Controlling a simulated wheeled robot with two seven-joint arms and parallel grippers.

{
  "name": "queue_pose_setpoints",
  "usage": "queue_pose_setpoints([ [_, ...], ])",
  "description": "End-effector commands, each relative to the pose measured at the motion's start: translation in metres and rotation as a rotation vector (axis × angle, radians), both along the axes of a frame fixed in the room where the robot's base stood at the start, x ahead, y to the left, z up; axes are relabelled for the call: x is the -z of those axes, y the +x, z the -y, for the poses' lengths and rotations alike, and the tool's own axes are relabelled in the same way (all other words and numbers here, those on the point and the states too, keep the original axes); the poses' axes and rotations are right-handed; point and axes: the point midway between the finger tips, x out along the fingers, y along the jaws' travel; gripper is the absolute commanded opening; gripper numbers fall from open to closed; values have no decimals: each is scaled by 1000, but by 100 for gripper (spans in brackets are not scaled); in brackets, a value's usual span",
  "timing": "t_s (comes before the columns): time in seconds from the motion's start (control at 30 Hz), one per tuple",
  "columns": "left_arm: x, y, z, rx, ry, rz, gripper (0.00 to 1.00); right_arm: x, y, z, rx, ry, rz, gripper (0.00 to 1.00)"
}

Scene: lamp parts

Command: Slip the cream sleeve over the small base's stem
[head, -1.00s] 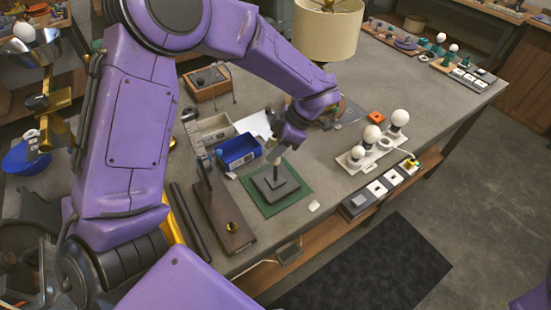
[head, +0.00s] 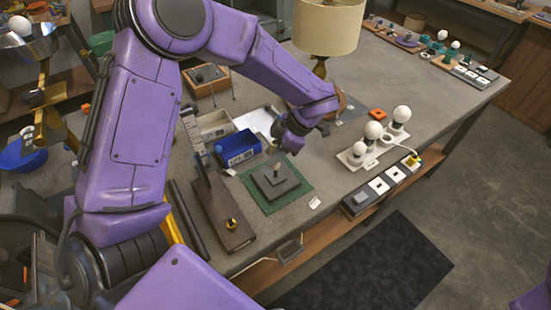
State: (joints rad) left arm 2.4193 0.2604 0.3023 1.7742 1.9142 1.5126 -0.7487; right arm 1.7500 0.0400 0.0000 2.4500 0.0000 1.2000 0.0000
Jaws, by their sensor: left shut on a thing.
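The small base (head: 275,183), dark grey and stepped, stands on a green mat (head: 299,198). A short stem (head: 277,168) rises from its middle. My left gripper (head: 279,152) is just above the stem, pointing down, shut on a small pale piece that appears to be the cream sleeve (head: 274,158). Most of that piece is hidden by the gripper or too small to make out. I cannot tell whether it is around the stem or just above it. My right gripper is out of view.
A blue bin (head: 238,148) and a grey tray (head: 214,126) stand left of the gripper. A dark stand with an upright scale (head: 224,212) is at the front left. Bulbs on a white strip (head: 372,131) stand right. A cream-shaded lamp (head: 328,27) stands behind.

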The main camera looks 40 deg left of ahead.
Motion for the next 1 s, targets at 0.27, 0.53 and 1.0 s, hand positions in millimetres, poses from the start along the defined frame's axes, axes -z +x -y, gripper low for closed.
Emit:
queue_pose_setpoints([
  [0.27, 1, 0, 0, 0, 0, 0, 0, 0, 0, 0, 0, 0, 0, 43],
  [0.53, 13, 0, 0, 0, -1, -1, 0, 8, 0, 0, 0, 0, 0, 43],
  [1.0, 30, 0, 0, -1, 0, 0, 0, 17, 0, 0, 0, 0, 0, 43],
])
